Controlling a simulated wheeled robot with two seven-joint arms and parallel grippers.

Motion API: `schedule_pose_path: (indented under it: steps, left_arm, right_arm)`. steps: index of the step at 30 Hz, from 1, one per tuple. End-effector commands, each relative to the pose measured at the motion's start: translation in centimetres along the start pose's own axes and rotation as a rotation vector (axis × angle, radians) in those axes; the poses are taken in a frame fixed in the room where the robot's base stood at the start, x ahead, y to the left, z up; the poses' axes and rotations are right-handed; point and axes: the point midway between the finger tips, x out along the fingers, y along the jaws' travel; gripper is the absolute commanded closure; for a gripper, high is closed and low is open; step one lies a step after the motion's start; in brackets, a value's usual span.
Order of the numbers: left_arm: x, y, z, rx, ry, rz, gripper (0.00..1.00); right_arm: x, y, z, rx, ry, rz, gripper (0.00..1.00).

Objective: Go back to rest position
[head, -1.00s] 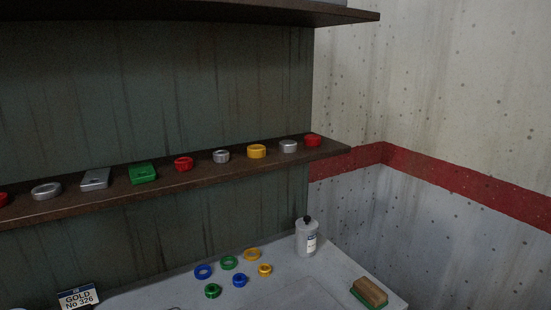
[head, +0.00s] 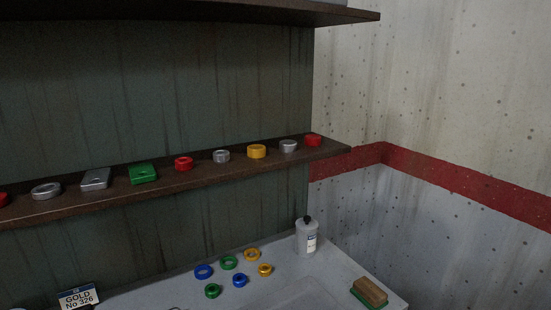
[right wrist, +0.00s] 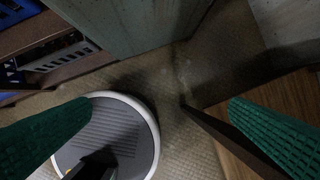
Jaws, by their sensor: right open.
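My right gripper (right wrist: 160,106) shows in the right wrist view as two green ridged fingers, wide apart with nothing between them. The camera looks down past them to a tan woven floor (right wrist: 180,95). Neither gripper shows in the head view, and my left gripper is in no view.
In the head view a dark shelf (head: 250,166) carries red, grey, green and yellow pieces. Below, a pale worktop (head: 200,290) holds coloured rings, a bottle (head: 307,239) and a brush (head: 369,293). In the wrist view, wooden surfaces (right wrist: 240,145) and blue crates (right wrist: 45,52) flank the floor.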

Motion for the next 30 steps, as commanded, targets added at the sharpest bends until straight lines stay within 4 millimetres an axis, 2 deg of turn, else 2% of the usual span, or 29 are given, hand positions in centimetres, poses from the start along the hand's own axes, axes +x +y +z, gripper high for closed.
schedule_pose_path:
  steps: [1, 5, 9, 12, 15, 18, 21, 25, 30]
  left_arm:
    - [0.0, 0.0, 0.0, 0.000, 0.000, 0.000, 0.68]
    - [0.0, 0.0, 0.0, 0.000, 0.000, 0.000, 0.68]
    - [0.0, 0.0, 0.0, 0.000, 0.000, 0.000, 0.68]
    - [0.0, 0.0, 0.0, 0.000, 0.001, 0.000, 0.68]
    - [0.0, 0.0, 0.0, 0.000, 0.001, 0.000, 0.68]
    - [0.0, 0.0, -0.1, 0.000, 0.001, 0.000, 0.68]
    - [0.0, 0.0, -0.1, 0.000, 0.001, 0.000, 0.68]
    - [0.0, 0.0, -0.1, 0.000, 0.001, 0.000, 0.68]
    - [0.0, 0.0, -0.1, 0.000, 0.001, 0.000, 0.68]
  right_arm:
    - [2.3, 0.1, -0.9, -0.002, 0.016, 0.002, 0.00]
    - [8.7, 0.4, -4.2, -0.008, 0.048, 0.005, 0.00]
    - [14.6, 0.7, -9.2, -0.015, 0.081, 0.009, 0.00]
    - [17.9, 0.8, -13.5, -0.021, 0.104, 0.012, 0.00]
    - [20.1, 0.9, -17.8, -0.027, 0.127, 0.013, 0.00]
    - [21.4, 0.9, -21.4, -0.031, 0.142, 0.015, 0.00]
    - [22.0, 0.9, -24.0, -0.035, 0.152, 0.015, 0.00]
    - [22.2, 0.8, -25.6, -0.037, 0.158, 0.016, 0.00]
    - [22.2, 0.8, -25.8, -0.037, 0.159, 0.016, 0.00]
